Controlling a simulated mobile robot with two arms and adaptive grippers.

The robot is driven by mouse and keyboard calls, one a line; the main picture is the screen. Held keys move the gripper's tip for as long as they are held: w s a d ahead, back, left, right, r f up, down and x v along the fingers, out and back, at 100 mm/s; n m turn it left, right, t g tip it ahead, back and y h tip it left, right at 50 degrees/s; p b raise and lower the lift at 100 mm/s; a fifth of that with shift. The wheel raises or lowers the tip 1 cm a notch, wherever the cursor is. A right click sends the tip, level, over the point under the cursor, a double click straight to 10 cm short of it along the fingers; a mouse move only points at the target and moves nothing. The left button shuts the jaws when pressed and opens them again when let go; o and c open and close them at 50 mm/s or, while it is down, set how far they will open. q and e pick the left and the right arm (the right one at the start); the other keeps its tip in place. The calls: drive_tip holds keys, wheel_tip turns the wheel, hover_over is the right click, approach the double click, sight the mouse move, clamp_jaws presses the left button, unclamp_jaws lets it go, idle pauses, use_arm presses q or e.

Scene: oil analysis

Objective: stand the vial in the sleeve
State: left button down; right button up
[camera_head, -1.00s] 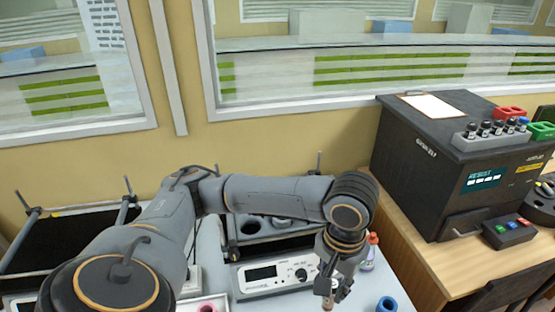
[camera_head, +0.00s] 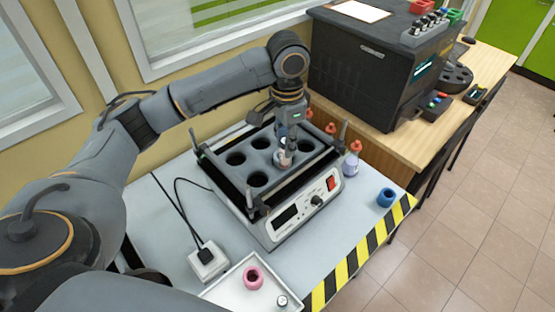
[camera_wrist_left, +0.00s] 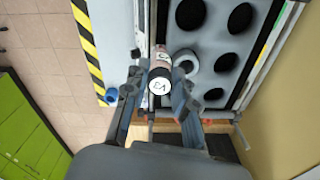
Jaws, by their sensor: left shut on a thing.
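My left gripper (camera_head: 287,146) is shut on a small vial (camera_wrist_left: 160,60) with a white marked cap, seen nearly end-on in the left wrist view. In the head view the vial (camera_head: 284,159) shows below the fingers, above the front right part of the shaker's well block. A pale grey ring (camera_wrist_left: 185,62), which looks like the sleeve, shows right beside the vial in the wrist view. I cannot tell whether the vial touches it or is at all inside it. My right gripper is not in view.
The shaker (camera_head: 287,222) has several dark round wells and upright corner posts. A red-capped bottle (camera_head: 351,160) and a blue ring (camera_head: 386,197) stand to its right. A white tray (camera_head: 228,290) holds a pink ring (camera_head: 253,277). A black machine (camera_head: 365,75) stands behind right.

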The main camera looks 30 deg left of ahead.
use_arm(q)
drive_tip(key=w+a+r+m, duration=0.1)
drive_tip(key=w+a+m, duration=0.3)
drive_tip(key=w, duration=0.2)
wheel_tip(320, 180, down, 9)
drive_tip(key=p, duration=0.3)
drive_tip(key=shift+w+d+r, duration=0.1)
drive_tip(key=shift+w+r, duration=0.05)
drive_tip(key=shift+r, duration=0.05)
drive_tip(key=shift+f, duration=0.5)
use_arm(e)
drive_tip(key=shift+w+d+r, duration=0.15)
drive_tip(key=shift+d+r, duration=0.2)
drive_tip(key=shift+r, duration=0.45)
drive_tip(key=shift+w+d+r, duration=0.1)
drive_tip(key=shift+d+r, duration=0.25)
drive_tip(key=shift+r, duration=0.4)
use_arm(q)
drive_tip(key=c, duration=1.1)
unclamp_jaws()
drive_tip(key=shift+f, duration=0.1)
